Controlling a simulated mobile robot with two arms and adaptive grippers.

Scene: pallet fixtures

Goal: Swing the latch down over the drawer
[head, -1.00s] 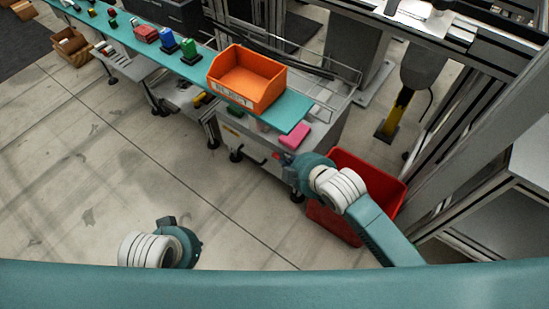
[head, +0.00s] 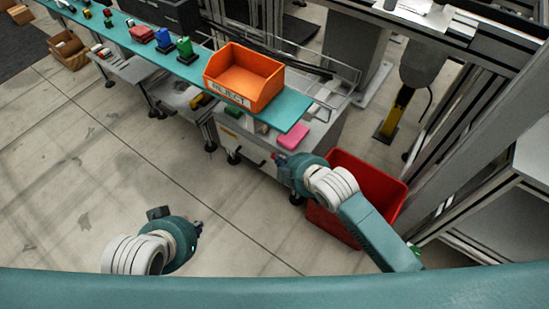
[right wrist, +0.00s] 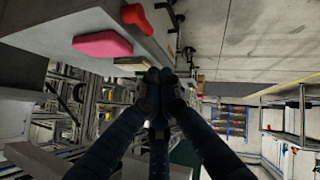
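A small red piece (right wrist: 137,17), possibly the latch handle, shows at the edge of the grey cart (right wrist: 165,42) in the right wrist view. Beside it a pink block (right wrist: 103,45) lies on the cart's top; it also shows in the head view (head: 293,136). I cannot make out the drawer clearly. My right gripper (right wrist: 159,75) has its two dark fingertips together, with nothing seen between them, apart from the red piece. In the head view its arm hides most of it at the cart's front. My left gripper (head: 198,226) is over bare floor, its fingers too small to read.
An orange reject bin (head: 240,82) stands on the teal shelf (head: 287,112) above the cart. A red crate (head: 378,183) is on the floor right beside my right arm. Frame posts stand at the right.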

